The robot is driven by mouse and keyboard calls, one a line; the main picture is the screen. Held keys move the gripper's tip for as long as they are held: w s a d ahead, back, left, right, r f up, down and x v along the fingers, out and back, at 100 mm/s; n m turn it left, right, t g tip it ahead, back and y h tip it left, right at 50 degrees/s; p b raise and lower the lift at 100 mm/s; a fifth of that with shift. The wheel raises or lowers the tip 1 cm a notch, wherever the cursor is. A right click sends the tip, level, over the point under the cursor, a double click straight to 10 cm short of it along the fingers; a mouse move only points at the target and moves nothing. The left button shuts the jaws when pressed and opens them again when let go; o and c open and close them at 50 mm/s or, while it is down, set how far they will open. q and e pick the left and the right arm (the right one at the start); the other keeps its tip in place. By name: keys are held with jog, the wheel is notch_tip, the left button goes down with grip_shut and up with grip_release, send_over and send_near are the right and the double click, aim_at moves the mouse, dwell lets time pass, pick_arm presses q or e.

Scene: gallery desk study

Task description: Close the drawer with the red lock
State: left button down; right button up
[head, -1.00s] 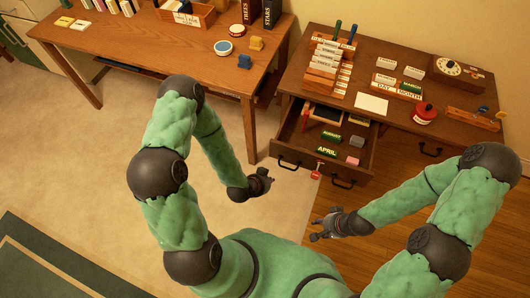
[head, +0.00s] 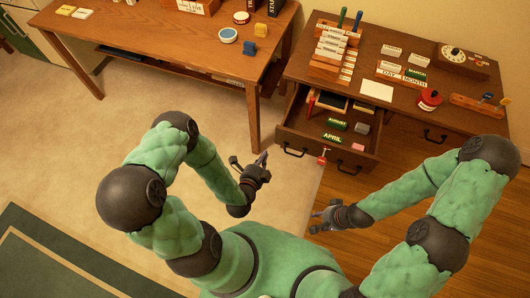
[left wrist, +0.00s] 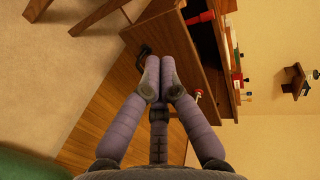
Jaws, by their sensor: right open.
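The open drawer (head: 312,146) sticks out from the left side of the right-hand desk. A red lock (head: 322,157) hangs at the middle of its front, between two black handles. In the left wrist view, the drawer front (left wrist: 172,50) lies just beyond my fingers, with the red lock (left wrist: 198,95) at their right. My left gripper (head: 252,163) is in front and to the left of the drawer, apart from it in the head view. Its opening is unclear. My right gripper (head: 318,214) is open and empty, nearer me than the drawer.
The drawer holds green APRIL (head: 332,138) and other blocks and a small tray. The right desk (head: 455,104) carries card racks, a red jar (head: 429,99) and a dial box. A second desk (head: 165,45) stands left. The floor between is clear.

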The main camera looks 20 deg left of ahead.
pick_arm(q)
jog(key=b, duration=0.3)
send_near(277, 130)
jog(key=x, duration=0.2)
jog(key=f+x, duration=0.1)
jog(key=x, duration=0.2)
jog(key=shift+s+a, duration=0.1)
jog(key=shift+w, duration=0.8)
pick_arm(e)
jog(key=shift+f, duration=1.6)
pick_arm(q)
jog(key=shift+w, duration=0.15)
pick_arm(e)
jog(key=shift+f, duration=0.1)
